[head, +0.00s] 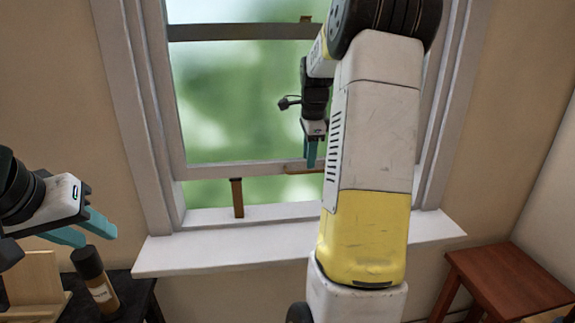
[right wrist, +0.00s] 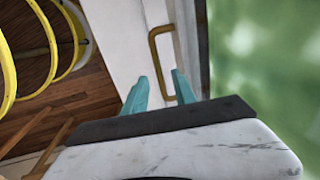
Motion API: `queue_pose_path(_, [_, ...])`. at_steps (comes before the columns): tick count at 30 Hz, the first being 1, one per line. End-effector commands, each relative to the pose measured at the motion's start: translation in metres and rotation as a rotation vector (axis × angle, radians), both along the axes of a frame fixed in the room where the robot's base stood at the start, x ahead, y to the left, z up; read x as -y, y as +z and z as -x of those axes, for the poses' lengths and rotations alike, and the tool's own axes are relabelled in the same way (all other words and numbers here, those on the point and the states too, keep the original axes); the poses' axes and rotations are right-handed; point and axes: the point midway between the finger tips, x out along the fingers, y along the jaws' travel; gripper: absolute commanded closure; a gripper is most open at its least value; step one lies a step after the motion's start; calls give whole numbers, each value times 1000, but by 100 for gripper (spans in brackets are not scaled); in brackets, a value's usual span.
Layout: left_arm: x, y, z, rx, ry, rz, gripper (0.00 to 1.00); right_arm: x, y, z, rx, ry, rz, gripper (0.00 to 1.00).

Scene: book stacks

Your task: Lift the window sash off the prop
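The window sash (head: 240,167) is raised, with a gap between its bottom rail and the white sill. A thin brown wooden prop (head: 238,198) stands upright in that gap, left of centre, its top at the rail. A brass handle (head: 300,171) is on the bottom rail; it also shows in the right wrist view (right wrist: 153,57). My right gripper (head: 312,164) is at the handle. Its teal fingers (right wrist: 160,84) are apart, the handle's near end appearing between the tips; contact is unclear. My left gripper (head: 98,241) is open and empty at the lower left, away from the window.
The sill (head: 210,258) juts out below the window. A dark bottle (head: 95,277) and a wooden holder (head: 36,277) stand on a black table under my left gripper. A reddish wooden stool (head: 510,278) is at the lower right. My right arm hides the window's right part.

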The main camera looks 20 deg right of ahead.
Motion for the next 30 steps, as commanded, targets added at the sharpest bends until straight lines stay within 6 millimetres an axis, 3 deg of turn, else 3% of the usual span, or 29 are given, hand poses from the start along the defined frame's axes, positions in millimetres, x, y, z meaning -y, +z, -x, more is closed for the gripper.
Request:
queue_pose_path(6, [0, 0, 0, 0, 0, 0, 64, 1, -28, -5, -2, 1, -1, 67])
queue_pose_path(17, [0, 0, 0, 0, 0, 0, 64, 1, -34, -6, 1, 2, 0, 67])
queue_pose_path(22, [0, 0, 0, 0, 0, 0, 64, 1, -34, -6, 1, 2, 0, 99])
queue_pose_path(30, [0, 0, 0, 0, 0, 0, 64, 1, -34, -6, 2, 2, 0, 100])
